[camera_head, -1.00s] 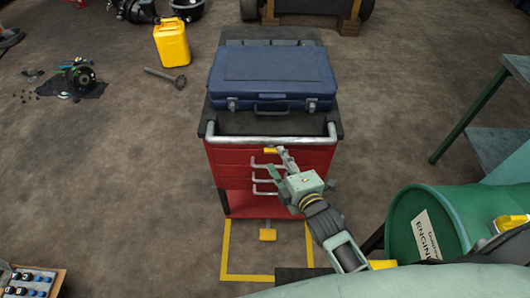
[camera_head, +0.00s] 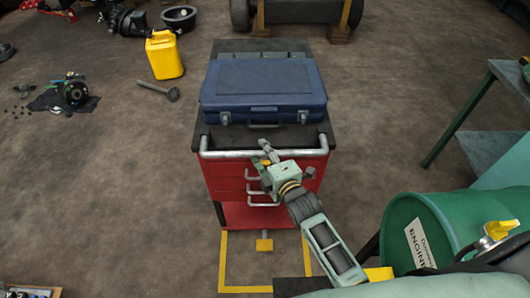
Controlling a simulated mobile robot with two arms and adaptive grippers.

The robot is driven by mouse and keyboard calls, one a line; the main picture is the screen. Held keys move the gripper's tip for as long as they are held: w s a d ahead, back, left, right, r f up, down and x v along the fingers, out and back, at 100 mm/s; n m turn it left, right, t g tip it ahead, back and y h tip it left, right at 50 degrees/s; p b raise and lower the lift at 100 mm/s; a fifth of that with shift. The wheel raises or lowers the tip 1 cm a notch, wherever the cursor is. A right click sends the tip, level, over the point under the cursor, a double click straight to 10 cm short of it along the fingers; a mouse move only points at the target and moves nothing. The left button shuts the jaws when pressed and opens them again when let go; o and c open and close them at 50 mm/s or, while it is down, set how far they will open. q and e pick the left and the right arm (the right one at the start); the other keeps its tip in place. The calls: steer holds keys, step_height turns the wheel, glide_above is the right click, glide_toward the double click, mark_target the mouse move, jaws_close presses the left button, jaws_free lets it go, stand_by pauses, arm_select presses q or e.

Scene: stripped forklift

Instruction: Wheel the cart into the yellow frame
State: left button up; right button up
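The red tool cart (camera_head: 228,180) stands upright just behind the yellow floor frame (camera_head: 223,262), with its near end at the frame's back. A silver push handle (camera_head: 225,154) runs across the cart's near side. My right gripper (camera_head: 265,160) is at the middle of this handle, its fingers spread. One finger overlaps the bar in the picture; I cannot tell if it touches. The handle is not clamped. My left gripper is out of view.
A blue case (camera_head: 263,88) lies on the cart's top. A green drum (camera_head: 405,215) and a green table (camera_head: 490,150) stand at the right.

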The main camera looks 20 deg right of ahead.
jaws_close()
stand_by(0.3)
stand_by(0.3)
